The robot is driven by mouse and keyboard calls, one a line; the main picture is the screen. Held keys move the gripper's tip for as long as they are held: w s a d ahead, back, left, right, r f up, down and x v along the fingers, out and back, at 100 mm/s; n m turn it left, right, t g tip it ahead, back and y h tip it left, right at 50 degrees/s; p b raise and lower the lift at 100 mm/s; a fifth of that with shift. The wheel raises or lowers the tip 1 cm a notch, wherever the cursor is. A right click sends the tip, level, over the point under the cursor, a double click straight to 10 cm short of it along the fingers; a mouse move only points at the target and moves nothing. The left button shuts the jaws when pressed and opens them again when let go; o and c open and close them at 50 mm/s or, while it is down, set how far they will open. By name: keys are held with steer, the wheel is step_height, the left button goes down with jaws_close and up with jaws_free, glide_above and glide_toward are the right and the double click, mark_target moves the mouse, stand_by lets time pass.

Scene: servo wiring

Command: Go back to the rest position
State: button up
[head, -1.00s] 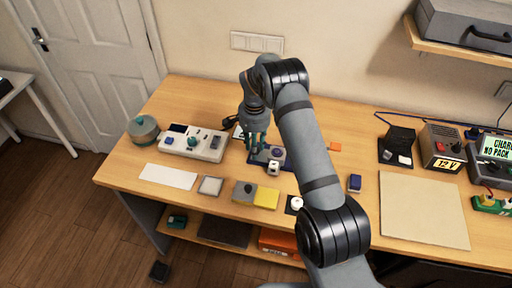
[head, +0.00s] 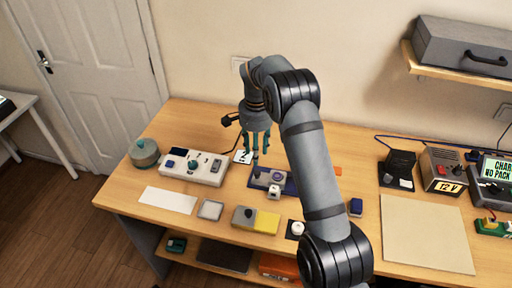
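My gripper (head: 257,146) points down over the back middle of the workbench (head: 364,235), above a dark blue board (head: 290,186) that carries small grey parts. Its teal fingers show spread apart, with nothing visible between them. The fingertips appear to be above the board, clear of its parts. My arm hides part of the bench behind and to the right of the gripper.
A white panel with switches (head: 203,172) and a round teal-lidded pot (head: 144,153) stand to the left. A grey and yellow block (head: 266,221) sits in front. A beige mat (head: 427,233), a 12 V supply (head: 446,171) and a charger (head: 489,175) are at right. A shelf holds a grey case (head: 464,48).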

mark_target(259, 172)
steer(key=shift+r, duration=0.85)
step_height(259, 172, down, 12)
steer(key=shift+f, duration=0.1)
steer(key=shift+d, duration=0.5)
steer(key=shift+c, duration=1.2)
stand_by(1.2)
